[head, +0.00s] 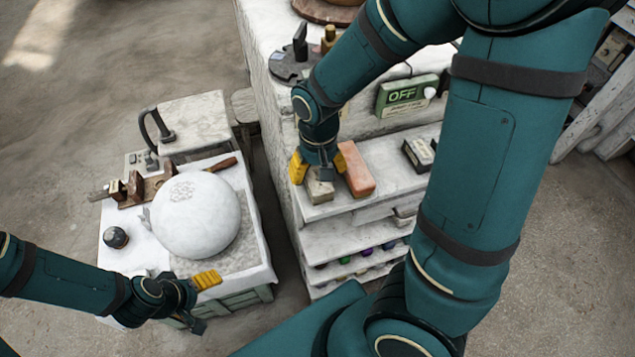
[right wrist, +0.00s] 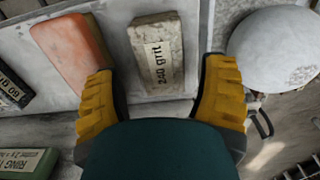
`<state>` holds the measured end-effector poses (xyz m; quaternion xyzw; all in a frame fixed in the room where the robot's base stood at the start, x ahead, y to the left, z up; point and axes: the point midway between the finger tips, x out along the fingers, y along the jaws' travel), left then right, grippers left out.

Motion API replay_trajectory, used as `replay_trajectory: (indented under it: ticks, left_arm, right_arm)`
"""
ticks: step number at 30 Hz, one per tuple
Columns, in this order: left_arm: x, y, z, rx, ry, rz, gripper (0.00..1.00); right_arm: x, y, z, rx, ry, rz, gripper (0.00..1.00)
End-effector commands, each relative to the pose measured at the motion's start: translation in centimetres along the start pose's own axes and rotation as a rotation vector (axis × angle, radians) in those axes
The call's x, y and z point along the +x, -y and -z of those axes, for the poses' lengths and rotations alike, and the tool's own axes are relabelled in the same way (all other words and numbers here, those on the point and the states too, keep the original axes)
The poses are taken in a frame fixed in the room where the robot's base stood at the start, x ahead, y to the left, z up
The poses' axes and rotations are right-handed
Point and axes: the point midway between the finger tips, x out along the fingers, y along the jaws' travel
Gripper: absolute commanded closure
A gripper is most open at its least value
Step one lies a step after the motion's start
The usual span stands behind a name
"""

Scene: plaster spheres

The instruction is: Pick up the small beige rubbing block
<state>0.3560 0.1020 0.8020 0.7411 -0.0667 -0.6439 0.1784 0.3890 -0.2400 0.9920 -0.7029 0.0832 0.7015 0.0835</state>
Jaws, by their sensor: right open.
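The small beige block (head: 320,189) lies on the white top shelf (head: 391,163) of the side unit. In the right wrist view the beige block (right wrist: 158,66) carries a white label reading "240 grit". My right gripper (head: 319,167) is above it, open and empty. In the right wrist view my right gripper (right wrist: 160,95) has its yellow fingers apart, one toward each side of the block, with gaps. My left gripper (head: 203,300) is low by the front of the sphere table; its jaw opening is unclear.
An orange block (head: 357,172) lies close beside the beige one. A black-and-white box (head: 419,153) sits further right, below a green OFF sign (head: 407,94). A large white sphere (head: 196,215) stands on the cloth-covered table at left. Small coloured items fill a lower shelf.

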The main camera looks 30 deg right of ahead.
Motion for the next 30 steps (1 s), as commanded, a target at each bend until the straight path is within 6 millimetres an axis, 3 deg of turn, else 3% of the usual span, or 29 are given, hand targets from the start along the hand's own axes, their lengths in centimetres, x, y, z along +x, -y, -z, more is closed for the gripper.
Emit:
replay_trajectory:
  ticks: [7,17,18,23,24,30]
  left_arm:
    - [1.2,0.5,-0.5,0.003,0.011,-0.001,0.18]
    - [1.2,0.5,-0.6,0.004,0.013,-0.001,0.18]
    - [1.2,0.5,-0.6,0.004,0.013,-0.001,0.18]
    - [1.2,0.5,-0.6,0.004,0.013,-0.001,0.18]
    - [1.2,0.5,-0.6,0.004,0.012,-0.001,0.18]
    - [1.2,0.5,-0.6,0.003,0.012,-0.001,0.18]
  right_arm:
    - [3.8,-0.1,-0.2,0.0,0.004,-0.002,0.29]
    - [4.4,0.0,-0.1,-0.001,0.001,-0.001,0.29]
    - [4.4,0.0,-0.2,-0.001,0.001,-0.001,0.31]
    - [4.4,0.0,-0.1,-0.001,0.0,-0.001,0.87]
    - [4.4,0.0,-0.1,-0.001,0.0,-0.001,0.91]
    - [4.3,0.0,-0.1,-0.001,-0.001,0.0,0.91]
